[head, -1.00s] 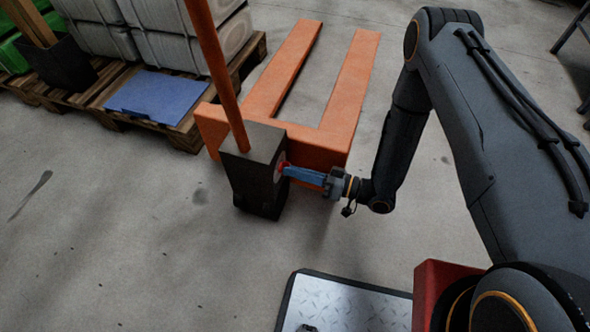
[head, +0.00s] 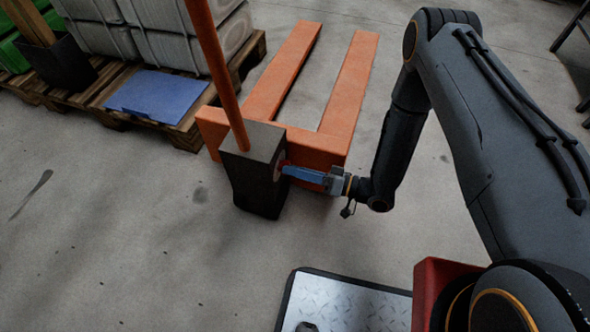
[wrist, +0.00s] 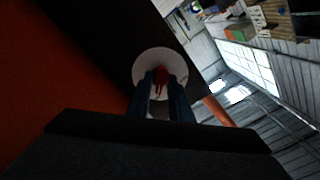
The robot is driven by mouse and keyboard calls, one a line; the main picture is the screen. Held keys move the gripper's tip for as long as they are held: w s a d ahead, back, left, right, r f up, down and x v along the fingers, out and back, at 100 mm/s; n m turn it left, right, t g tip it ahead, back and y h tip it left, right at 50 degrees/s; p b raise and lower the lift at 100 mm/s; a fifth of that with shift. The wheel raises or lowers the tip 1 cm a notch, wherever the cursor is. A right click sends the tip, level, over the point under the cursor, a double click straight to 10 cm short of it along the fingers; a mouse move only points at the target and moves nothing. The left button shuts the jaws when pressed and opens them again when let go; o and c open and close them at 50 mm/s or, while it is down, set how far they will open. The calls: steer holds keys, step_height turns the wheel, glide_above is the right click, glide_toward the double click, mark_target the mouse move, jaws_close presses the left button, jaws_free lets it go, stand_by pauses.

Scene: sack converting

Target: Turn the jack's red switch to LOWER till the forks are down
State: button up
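The orange pallet jack stands on the floor, its two forks (head: 350,88) pointing away from me. I cannot tell how high the forks are. Its dark pump housing (head: 252,165) carries the tilted orange handle (head: 219,75). The red switch (wrist: 160,80) sits on a white disc (wrist: 143,68) on the housing's right side. In the head view the switch is almost hidden by the fingertips. My gripper (head: 288,171) reaches it from the right. In the wrist view its blue fingers stand on both sides of the red switch, closed on it. No LOWER marking is legible.
A wooden pallet (head: 186,133) with grey wrapped stacks (head: 165,45), a blue sheet (head: 157,96) and a black bin (head: 65,65) lies at the upper left. The concrete floor left of and in front of the jack is clear.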

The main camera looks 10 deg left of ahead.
steer(key=shift+o, duration=0.6)
steer(key=d+p, duration=0.1)
steer(key=d, duration=0.6)
steer(key=shift+s+d+p, duration=0.3)
steer(key=shift+d+p, duration=0.05)
steer(key=shift+d, duration=0.05)
